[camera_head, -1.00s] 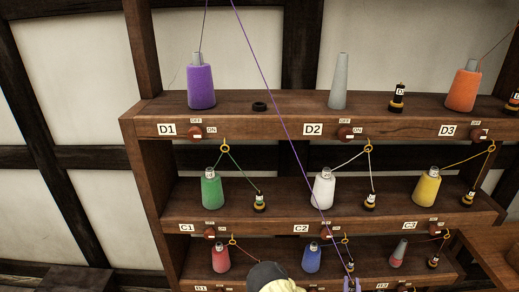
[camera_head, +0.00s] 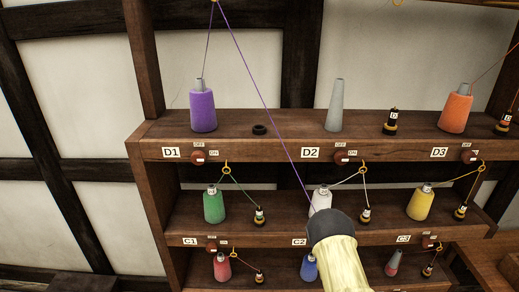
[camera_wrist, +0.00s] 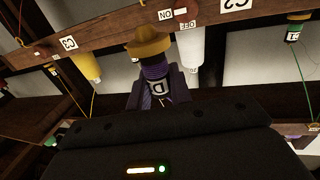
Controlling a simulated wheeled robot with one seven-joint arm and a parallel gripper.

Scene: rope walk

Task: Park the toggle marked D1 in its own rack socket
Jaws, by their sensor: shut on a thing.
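My gripper (camera_wrist: 158,98) is shut on a toggle (camera_wrist: 153,70) in the wrist view. The toggle has a brown-yellow flange, purple thread wound below it and a white label showing a D; the rest of the label is hard to read. In the head view my arm hides gripper and toggle. A purple thread (camera_head: 265,97) runs from the purple cone (camera_head: 203,110) up to a guide at the top edge, then down behind my arm. The D1 label (camera_head: 171,153) is on the top shelf's front. Right of the purple cone, a black ring socket (camera_head: 259,130) stands empty.
The D2 place has a bare grey cone (camera_head: 335,108) and a parked toggle (camera_head: 390,122). An orange cone (camera_head: 456,108) stands farther right. Below are green (camera_head: 214,206), white (camera_head: 320,197) and yellow (camera_head: 420,203) cones with threads and parked toggles. Shelf fronts carry red switches.

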